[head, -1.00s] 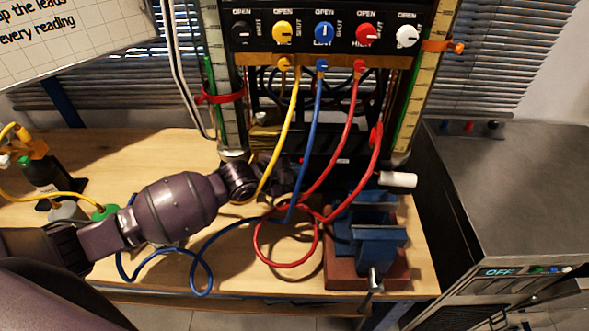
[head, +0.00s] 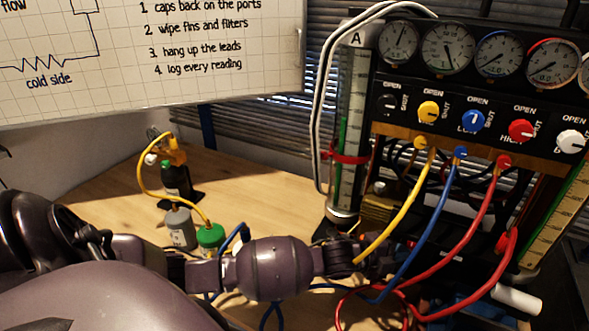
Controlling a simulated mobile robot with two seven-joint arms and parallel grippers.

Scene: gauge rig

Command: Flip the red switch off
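A small red patch (head: 411,243) shows low on the dark rig (head: 400,185), behind the hoses; it may be the red switch, but its position cannot be read. My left gripper (head: 385,262) reaches in from the left, low in front of the rig, close to this patch. The yellow hose (head: 396,225) and blue hose (head: 428,235) cross in front of it, and its dark fingers are hard to make out. Whether it touches anything cannot be told. My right gripper is not in view.
The panel has a red knob (head: 521,130), a blue knob (head: 472,121) and a yellow knob (head: 428,111) under several gauges (head: 448,48). Red hoses (head: 468,245) loop down at the right. A green-topped can (head: 210,236) and dark bottle (head: 176,180) stand on the wooden bench (head: 265,195).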

